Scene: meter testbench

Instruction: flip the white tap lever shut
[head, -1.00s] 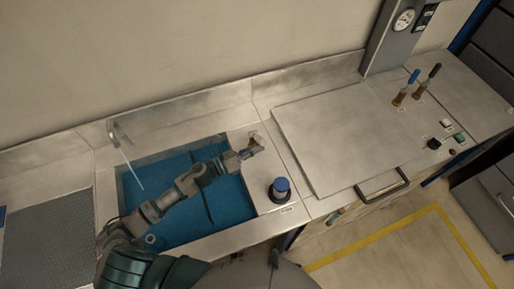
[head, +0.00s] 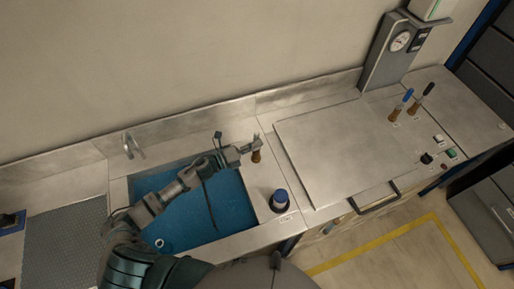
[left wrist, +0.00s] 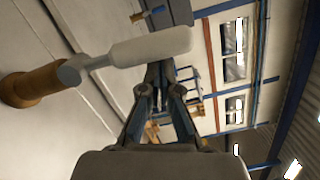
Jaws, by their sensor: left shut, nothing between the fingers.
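The white tap lever (left wrist: 150,48) shows large in the left wrist view, joined by a grey neck to a brass tap body (left wrist: 35,88). In the head view the brass body (head: 256,156) stands on the steel counter right of the sink, with the lever small and partly hidden by my gripper. My left gripper (head: 256,144) is at the tap, shut and empty. In the left wrist view its fingers (left wrist: 158,75) close together just beyond the lever; I cannot tell whether they touch it. No water stream shows at the spout (head: 132,146). My right gripper is out of view.
The blue-bottomed sink (head: 232,213) lies under my left arm. A blue-topped knob (head: 280,199) stands on the counter nearby. A flat steel lid (head: 335,150) is to the right, with blue and black levers (head: 403,104) behind it.

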